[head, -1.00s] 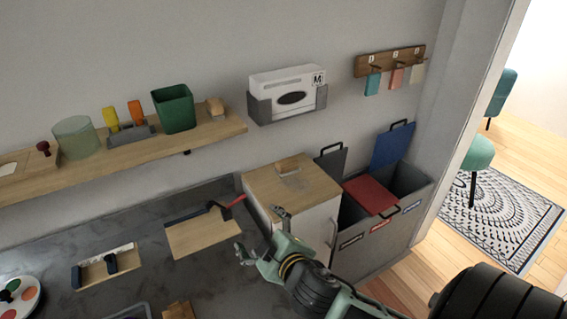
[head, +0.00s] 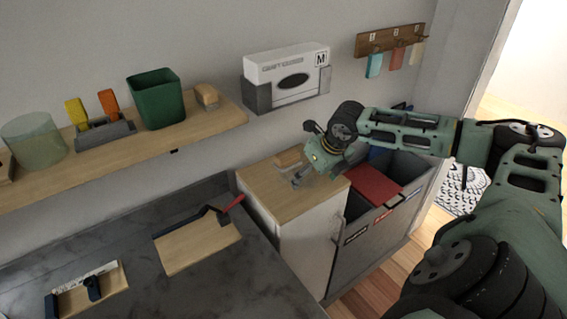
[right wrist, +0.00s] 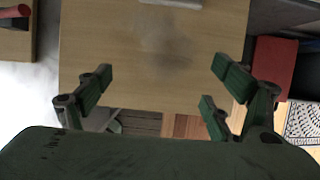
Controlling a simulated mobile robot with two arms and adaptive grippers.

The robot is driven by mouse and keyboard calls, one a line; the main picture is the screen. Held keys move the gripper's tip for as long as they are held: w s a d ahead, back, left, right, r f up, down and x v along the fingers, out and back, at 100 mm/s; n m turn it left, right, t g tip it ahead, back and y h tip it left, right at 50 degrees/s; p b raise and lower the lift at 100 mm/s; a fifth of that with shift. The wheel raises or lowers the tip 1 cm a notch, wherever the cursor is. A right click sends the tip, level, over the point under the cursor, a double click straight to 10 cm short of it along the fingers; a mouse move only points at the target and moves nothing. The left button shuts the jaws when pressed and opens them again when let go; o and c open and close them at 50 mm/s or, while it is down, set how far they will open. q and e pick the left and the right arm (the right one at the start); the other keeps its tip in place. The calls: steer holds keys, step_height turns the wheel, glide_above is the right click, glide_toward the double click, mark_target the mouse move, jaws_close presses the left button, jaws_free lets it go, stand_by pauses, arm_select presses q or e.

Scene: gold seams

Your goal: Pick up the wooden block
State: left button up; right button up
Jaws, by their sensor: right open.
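A small wooden block (head: 289,156) lies on the wooden top of a white cabinet (head: 262,190). My right gripper (head: 303,176) is over this top, just in front of the block in the head view; part of the block may be hidden behind it. The right wrist view shows the gripper (right wrist: 160,85) open and empty above the bare cabinet top (right wrist: 105,35). A pale grey object (right wrist: 172,3), cut off by the top edge, lies ahead of the fingers; I cannot tell whether it is the block. My left gripper is not in view.
A wall shelf (head: 120,150) holds a green bin (head: 155,98) and another small wooden piece (head: 206,95). A glove box (head: 287,75) hangs above the cabinet. Bins with a red lid (head: 375,186) stand to the right. A board (head: 198,247) lies on the grey counter.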

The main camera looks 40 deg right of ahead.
mark_target(288, 155)
steer(key=shift+w+d+r, duration=0.1)
steer(key=shift+w+d, duration=0.15)
steer(key=shift+w, duration=0.15)
steer(key=w+p, duration=0.1)
steer(key=w, duration=0.2)
steer(key=w+p, duration=0.1)
steer(key=w, duration=0.3)
steer(key=w+d+p, duration=0.1)
steer(key=w, duration=0.2)
steer(key=shift+w, duration=0.35)
steer(key=shift+w+f+p, duration=0.2)
steer(key=shift+w+p, duration=0.05)
steer(key=shift+p, duration=0.15)
steer(key=shift+w+f, duration=0.1)
steer(key=shift+f, duration=0.35)
steer(key=c, duration=1.3)
